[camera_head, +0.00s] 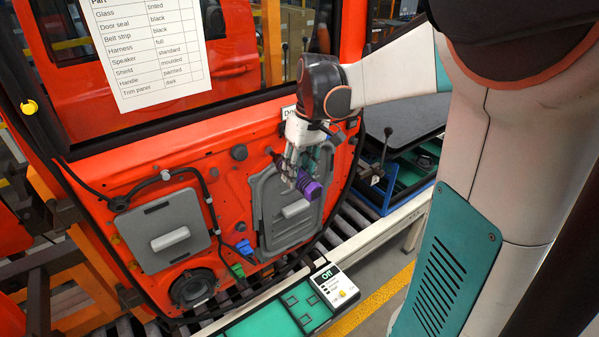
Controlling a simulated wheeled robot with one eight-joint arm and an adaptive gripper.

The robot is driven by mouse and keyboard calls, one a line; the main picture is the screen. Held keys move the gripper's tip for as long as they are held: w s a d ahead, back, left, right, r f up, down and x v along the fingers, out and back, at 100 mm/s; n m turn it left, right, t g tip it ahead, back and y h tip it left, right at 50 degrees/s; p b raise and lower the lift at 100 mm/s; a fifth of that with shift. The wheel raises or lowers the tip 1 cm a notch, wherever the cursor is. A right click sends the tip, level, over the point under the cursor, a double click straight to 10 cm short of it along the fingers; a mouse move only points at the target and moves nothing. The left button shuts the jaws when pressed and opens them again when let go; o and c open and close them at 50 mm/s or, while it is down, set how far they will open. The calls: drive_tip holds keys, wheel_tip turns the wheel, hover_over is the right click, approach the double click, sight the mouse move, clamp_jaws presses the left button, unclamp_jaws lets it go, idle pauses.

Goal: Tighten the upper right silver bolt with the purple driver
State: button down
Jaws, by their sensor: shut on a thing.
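My gripper (299,166) is in front of the right part of the orange door (160,152), shut on the purple driver (309,187). The driver hangs at the fingertips, in front of the upper area of a grey panel (272,228) with a light handle. I cannot tell whether its tip touches anything. The upper right silver bolt cannot be made out; my gripper and wrist cover part of the door there.
A second grey panel (165,232), a black cable harness, a round speaker (192,288) and blue and green connectors are on the door. A green tray (268,318) with a device reading "Off" (334,286) lies below. A blue crate (384,196) stands right.

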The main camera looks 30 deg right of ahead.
sight(315, 182)
drive_tip(key=shift+w, duration=0.6)
idle(0.9)
drive_tip(key=shift+s, duration=0.1)
idle(0.5)
drive_tip(key=shift+s+d, duration=0.1)
drive_tip(key=shift+s, duration=3.3)
drive_tip(key=shift+d, duration=0.1)
